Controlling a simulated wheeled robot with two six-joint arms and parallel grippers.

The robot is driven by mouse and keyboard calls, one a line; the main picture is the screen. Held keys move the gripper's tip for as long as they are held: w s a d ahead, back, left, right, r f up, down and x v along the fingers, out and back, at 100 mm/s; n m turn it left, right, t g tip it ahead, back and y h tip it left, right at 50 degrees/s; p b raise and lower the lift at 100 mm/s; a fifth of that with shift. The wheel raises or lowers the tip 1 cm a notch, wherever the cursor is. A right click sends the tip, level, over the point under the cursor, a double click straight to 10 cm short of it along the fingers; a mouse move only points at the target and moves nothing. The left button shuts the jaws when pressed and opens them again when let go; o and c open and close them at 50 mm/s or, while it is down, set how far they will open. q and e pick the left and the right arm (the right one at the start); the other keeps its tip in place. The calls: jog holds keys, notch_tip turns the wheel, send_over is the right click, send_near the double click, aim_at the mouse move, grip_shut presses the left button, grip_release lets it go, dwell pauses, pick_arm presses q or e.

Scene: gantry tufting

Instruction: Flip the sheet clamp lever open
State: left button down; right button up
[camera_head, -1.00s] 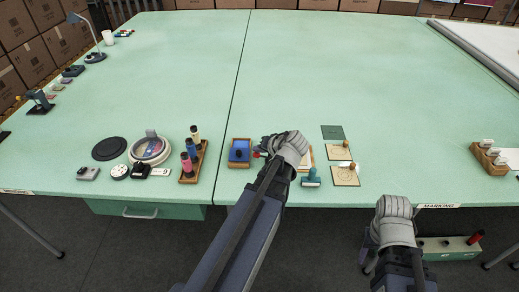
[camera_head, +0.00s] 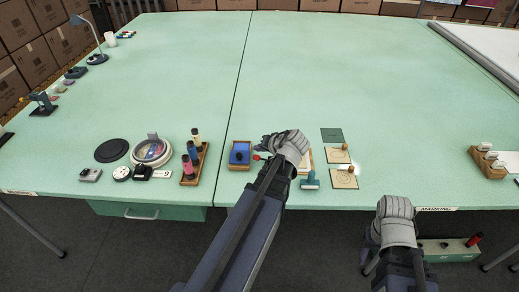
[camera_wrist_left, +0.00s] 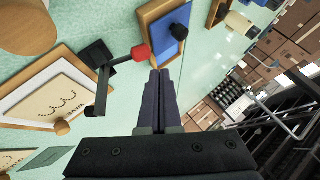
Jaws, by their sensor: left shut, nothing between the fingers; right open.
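The sheet clamp lever (camera_wrist_left: 103,88) is a dark bar with a red knob (camera_wrist_left: 140,52), beside a black block (camera_wrist_left: 98,54) at the edge of a framed sheet board (camera_wrist_left: 52,88). In the head view the red knob (camera_head: 257,157) shows just left of my left wrist, which hides most of the clamp and board.
A blue pad in a wooden tray (camera_head: 239,164) lies left of the clamp. A teal-handled stamp (camera_head: 309,181) and wooden-knobbed cards (camera_head: 343,181) lie to the right. A rack of coloured bottles (camera_head: 200,165) stands further left. The table (camera_head: 330,80) behind is clear.

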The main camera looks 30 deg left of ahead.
pick_arm(q)
jog(key=r+p, duration=0.2)
jog(key=r, duration=0.1)
jog(key=shift+w+d, duration=0.15)
jog(key=shift+w, duration=0.25)
jog(key=s+a+p+v, duration=0.1)
jog(key=p+v, duration=0.6)
jog(key=v, duration=0.2)
jog(key=shift+s+r, duration=0.4)
jog(key=s+d+f+m+g+h, duration=0.1)
jog(key=s+d+f+m+h, duration=0.1)
jog(key=d, duration=0.7)
jog(key=s+d+f+m+g+h, duration=0.1)
jog(key=s+d+f+m+h, duration=0.1)
jog(key=d, duration=0.8)
jog(key=s+d+f+m+g+h, duration=0.1)
jog(key=s+d+f+m+h, duration=0.2)
jog(key=s+d, duration=0.3)
jog(key=d, duration=0.4)
jog(key=shift+m+h, duration=0.4)
